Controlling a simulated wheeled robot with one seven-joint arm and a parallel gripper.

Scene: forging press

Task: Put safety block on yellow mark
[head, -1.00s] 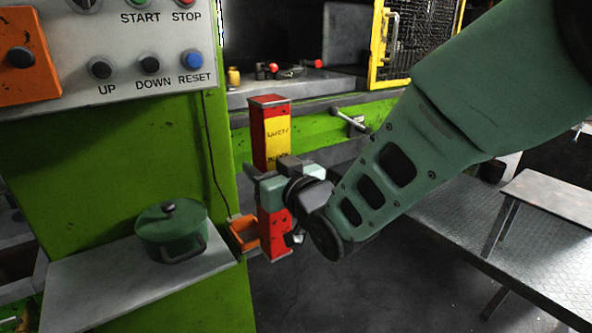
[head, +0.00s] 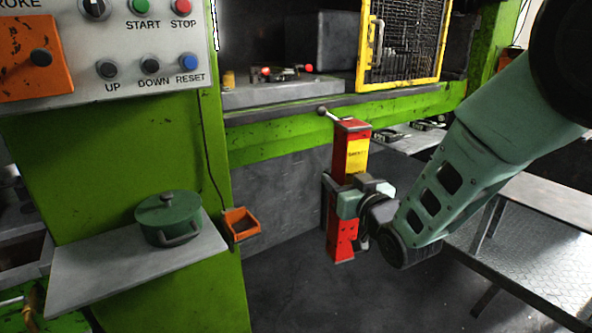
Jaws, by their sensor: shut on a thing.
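The safety block (head: 342,238) is a tall red post with a yellow label on its upper half. It stands upright in the air in front of the green press, below the press bed. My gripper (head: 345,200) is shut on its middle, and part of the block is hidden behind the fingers. No yellow mark can be made out on the press bed (head: 285,94).
A yellow mesh guard (head: 402,45) stands at the press opening. Small red-tipped parts (head: 290,73) lie on the bed. A control panel (head: 130,45), a green pot (head: 169,218) on a shelf (head: 95,275), and an orange holder (head: 240,224) are left. A metal platform (head: 530,235) is right.

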